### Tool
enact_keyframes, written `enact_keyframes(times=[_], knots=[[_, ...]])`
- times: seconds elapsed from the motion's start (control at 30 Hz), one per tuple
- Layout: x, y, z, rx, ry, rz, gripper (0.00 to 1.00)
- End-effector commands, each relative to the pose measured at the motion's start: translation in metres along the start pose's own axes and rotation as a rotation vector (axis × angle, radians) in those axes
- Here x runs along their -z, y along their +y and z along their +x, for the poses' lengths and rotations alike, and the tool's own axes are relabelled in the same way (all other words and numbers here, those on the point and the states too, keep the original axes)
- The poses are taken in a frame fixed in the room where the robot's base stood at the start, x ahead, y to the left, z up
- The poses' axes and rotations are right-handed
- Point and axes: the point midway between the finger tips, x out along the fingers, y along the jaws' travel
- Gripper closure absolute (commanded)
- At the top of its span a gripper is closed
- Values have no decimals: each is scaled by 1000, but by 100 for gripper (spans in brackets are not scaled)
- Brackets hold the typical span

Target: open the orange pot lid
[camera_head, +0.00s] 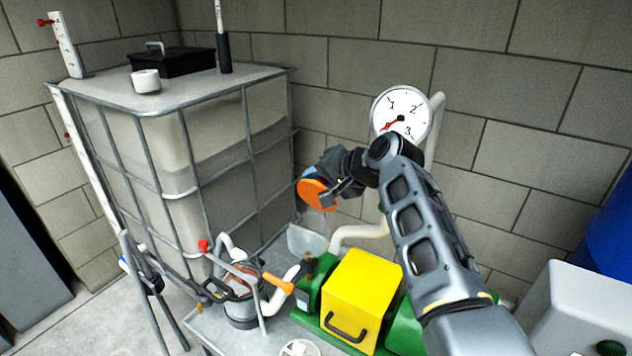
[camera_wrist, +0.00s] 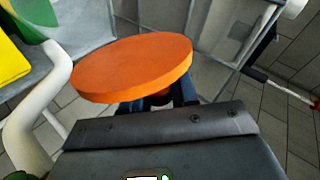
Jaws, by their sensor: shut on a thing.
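The orange lid (camera_head: 317,194) is a flat round disc, held up in the air by my gripper (camera_head: 341,185). In the wrist view the orange lid (camera_wrist: 133,68) fills the upper middle, and my gripper's fingers (camera_wrist: 158,100) are shut beneath it, on a part mostly hidden by the disc. A grey pot (camera_head: 240,308) with a reddish top stands lower left on the platform, with an orange-handled lever (camera_head: 278,283) beside it. A clear open vessel (camera_head: 306,241) sits below the lid, between the tank and the pump.
A caged white tank (camera_head: 215,150) stands at left. A yellow box (camera_head: 361,297) on a green pump is below my arm. White pipes (camera_head: 362,231) and a pressure gauge (camera_head: 401,111) are close to my gripper, by the block wall.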

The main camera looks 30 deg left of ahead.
Motion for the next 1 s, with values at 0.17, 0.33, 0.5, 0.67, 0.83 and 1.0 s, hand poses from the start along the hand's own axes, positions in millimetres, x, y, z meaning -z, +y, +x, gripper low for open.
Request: enact_keyframes(times=[0.17,0.33,0.5,0.67,0.83,1.0], knots=[[1,1,1,0,-36,48,100],[1,2,2,0,-50,69,100],[1,2,2,0,-52,73,100],[1,2,2,0,-52,73,100],[1,2,2,0,-52,72,63],[1,2,2,0,-52,72,50]])
